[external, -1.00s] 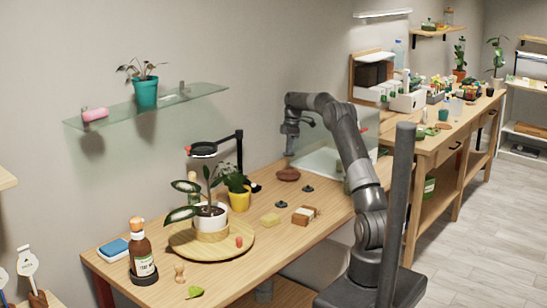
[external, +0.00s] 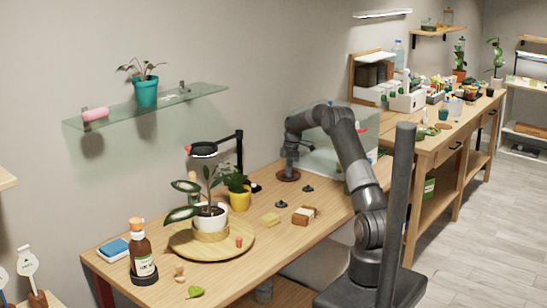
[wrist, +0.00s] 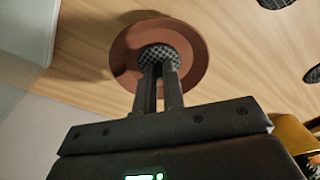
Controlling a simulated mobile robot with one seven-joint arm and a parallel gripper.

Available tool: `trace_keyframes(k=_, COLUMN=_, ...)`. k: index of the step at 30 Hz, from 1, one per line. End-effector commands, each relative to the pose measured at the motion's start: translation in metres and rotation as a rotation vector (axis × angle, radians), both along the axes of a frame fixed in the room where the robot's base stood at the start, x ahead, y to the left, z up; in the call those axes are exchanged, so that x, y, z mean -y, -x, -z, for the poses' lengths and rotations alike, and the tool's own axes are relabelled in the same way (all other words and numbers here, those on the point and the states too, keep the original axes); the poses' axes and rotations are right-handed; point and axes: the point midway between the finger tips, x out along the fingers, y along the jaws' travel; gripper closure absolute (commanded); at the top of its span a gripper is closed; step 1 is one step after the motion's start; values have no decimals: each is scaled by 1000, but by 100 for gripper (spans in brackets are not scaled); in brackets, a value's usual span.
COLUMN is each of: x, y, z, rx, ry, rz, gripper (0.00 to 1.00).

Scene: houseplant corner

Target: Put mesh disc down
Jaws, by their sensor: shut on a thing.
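The mesh disc (wrist: 150,52) is dark with a checkered surface. In the wrist view my gripper (wrist: 160,72) is shut on it, with the two fingers close together at its near side. The disc shows over the middle of a round terracotta-brown dish (wrist: 192,38); I cannot tell whether it touches the dish. In the external view my gripper (external: 289,171) is low over the brown dish (external: 281,177) near the back of the wooden table, and the disc is too small to make out there.
Two small dark pieces (external: 308,188) (external: 281,204) lie on the table nearby. A yellow pot (external: 239,201) stands to the left, beside a round wooden tray (external: 187,247) with a potted plant. A clear panel (external: 335,150) stands behind my gripper. A brown block (external: 303,215) lies in front.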

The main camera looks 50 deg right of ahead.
Motion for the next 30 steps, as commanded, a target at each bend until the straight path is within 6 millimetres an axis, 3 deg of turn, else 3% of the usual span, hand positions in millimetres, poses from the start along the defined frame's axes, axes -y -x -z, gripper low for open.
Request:
trace_keyframes(k=5, x=0, y=0, z=2, rx=-1, ry=-1, rz=0, gripper=100)
trace_keyframes(k=6, x=0, y=0, z=3, rx=-1, ry=-1, rz=1, gripper=90)
trace_keyframes(k=14, x=0, y=0, z=3, rx=-1, ry=-1, rz=1, gripper=69)
trace_keyframes(k=23, x=0, y=0, z=0, rx=0, ry=0, rz=1, gripper=69)
trace_keyframes(k=30, x=4, y=2, z=-38, rx=2, ry=2, rz=1, gripper=69)
